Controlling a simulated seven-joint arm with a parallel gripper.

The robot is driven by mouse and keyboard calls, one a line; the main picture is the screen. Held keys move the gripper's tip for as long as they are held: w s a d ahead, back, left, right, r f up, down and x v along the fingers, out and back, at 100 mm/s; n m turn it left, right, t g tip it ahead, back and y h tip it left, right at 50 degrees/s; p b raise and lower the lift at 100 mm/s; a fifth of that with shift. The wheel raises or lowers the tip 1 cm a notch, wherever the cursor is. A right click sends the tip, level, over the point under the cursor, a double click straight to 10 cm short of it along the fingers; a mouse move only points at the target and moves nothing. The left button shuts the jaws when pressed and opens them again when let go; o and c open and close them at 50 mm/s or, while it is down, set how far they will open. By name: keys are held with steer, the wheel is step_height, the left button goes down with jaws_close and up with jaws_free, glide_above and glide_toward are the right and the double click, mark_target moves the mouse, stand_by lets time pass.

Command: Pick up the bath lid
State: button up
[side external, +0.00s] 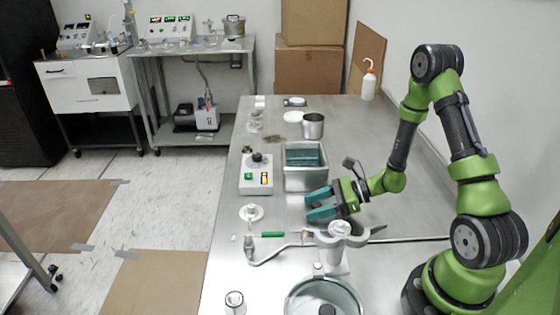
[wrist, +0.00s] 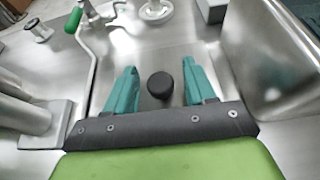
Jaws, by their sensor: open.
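The bath lid (wrist: 150,52) is a flat metal plate lying on the steel table, with a round black knob (wrist: 160,85) standing up from it. In the wrist view the knob sits between the two teal fingers of my gripper (wrist: 160,68), with a gap on either side. My gripper is open and holds nothing. In the side view my gripper (side external: 309,206) is low over the table, in front of the metal bath (side external: 305,182), and mostly hides the lid. I cannot tell the exact height of the fingers relative to the knob.
The bath wall (wrist: 270,60) rises close on the right in the wrist view. A control box (side external: 256,176) stands left of the bath. A green-handled metal pipe (side external: 275,250) and a clamp stand (side external: 335,250) are nearer the camera. A steel beaker (side external: 313,126) stands behind the bath.

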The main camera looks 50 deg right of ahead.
jaws_close()
steer(key=shift+r, duration=0.15)
